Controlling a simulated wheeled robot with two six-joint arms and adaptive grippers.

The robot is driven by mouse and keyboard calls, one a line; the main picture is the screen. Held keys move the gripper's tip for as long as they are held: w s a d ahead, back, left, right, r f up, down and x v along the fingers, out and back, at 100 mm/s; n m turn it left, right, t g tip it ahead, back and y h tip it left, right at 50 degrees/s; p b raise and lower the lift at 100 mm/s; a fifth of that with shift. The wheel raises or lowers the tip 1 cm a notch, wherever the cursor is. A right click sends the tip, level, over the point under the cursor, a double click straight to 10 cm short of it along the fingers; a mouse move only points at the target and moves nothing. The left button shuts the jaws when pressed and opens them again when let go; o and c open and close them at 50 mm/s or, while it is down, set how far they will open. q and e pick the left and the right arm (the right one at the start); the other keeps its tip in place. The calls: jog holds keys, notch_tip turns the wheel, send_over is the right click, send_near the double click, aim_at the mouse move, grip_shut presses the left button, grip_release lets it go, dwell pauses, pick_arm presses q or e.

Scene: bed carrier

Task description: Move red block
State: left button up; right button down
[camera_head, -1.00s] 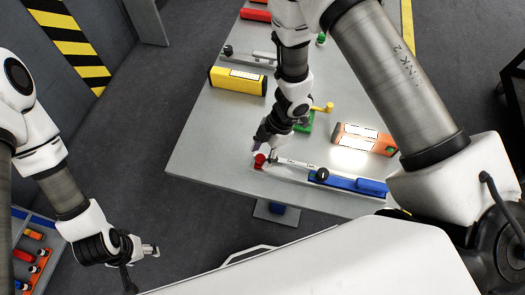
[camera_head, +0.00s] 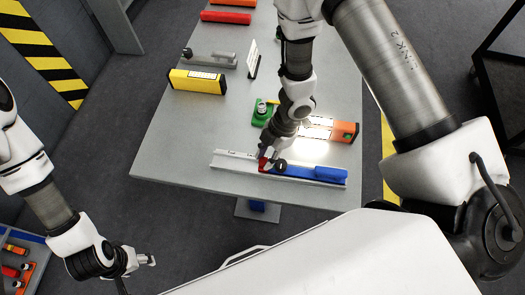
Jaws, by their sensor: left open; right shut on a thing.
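The red block (camera_head: 263,164) is on the long rail fixture (camera_head: 230,160) near the table's front edge, around the middle of its length. My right gripper (camera_head: 268,154) reaches down from above and is shut on the red block, hiding part of it. A dark round knob (camera_head: 280,165) sits just right of the red block. A long blue piece (camera_head: 312,173) covers the right part of the rail, close beside the knob. My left gripper (camera_head: 145,260) is open and empty, off the table at lower left.
On the grey table (camera_head: 165,135) are a yellow block (camera_head: 197,80), a green fixture (camera_head: 263,112), an orange block (camera_head: 342,131), a grey rail (camera_head: 210,58) and red bars (camera_head: 225,17). A tray of parts (camera_head: 22,258) stands at lower left. The table's left front is clear.

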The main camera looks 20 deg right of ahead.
jog(key=shift+w+a+f, duration=0.2)
jog(key=shift+w+a, duration=0.05)
jog(key=shift+a, duration=0.4)
jog(key=c, duration=1.1)
grip_release()
jog(key=shift+a, duration=0.1)
jog(key=shift+c, duration=0.2)
jog(key=o, duration=0.3)
jog(key=shift+d, duration=0.45)
jog(key=shift+w+r, duration=0.1)
jog(key=shift+r, duration=0.2)
jog(key=v, duration=1.1)
jog(key=shift+d+r, duration=0.15)
jog(key=shift+r, duration=0.05)
